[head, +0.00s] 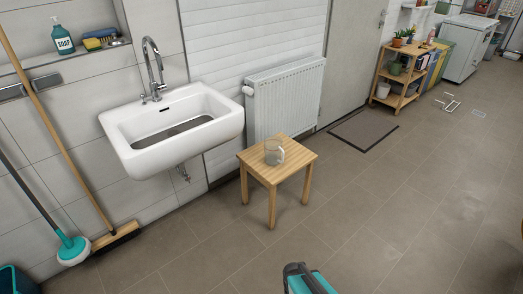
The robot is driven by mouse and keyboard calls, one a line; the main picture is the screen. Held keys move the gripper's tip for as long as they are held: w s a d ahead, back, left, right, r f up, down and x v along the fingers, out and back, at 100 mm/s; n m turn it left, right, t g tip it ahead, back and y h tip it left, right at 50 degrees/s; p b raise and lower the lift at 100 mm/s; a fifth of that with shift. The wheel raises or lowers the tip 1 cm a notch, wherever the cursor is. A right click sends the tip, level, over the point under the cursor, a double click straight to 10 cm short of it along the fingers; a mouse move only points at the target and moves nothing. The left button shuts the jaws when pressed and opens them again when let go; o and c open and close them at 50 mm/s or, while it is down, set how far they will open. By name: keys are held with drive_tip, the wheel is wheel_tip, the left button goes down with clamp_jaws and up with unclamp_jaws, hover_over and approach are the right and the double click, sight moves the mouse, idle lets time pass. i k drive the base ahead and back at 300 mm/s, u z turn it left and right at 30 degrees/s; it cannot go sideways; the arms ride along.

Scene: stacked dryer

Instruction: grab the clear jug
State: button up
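The clear jug (273,152) stands upright on a small square wooden stool (255,166). It is see-through, and its handle seems to be on the right side. Nothing covers it in the head view. My gripper is not clearly seen in this view, so I cannot tell its distance from the jug.
A white sink (132,122) and a white radiator (288,98) are behind the stool. A broom (118,237) and a mop (74,248) lean at the left. A black and teal shape at the bottom edge is unclear. The tiled floor (390,215) is clear at the right.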

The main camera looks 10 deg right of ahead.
sight(273, 144)
drive_tip(key=u, duration=0.5)
drive_tip(key=i, duration=0.5)
drive_tip(key=u, duration=0.8)
drive_tip(key=i, duration=0.55)
drive_tip(key=u, duration=0.25)
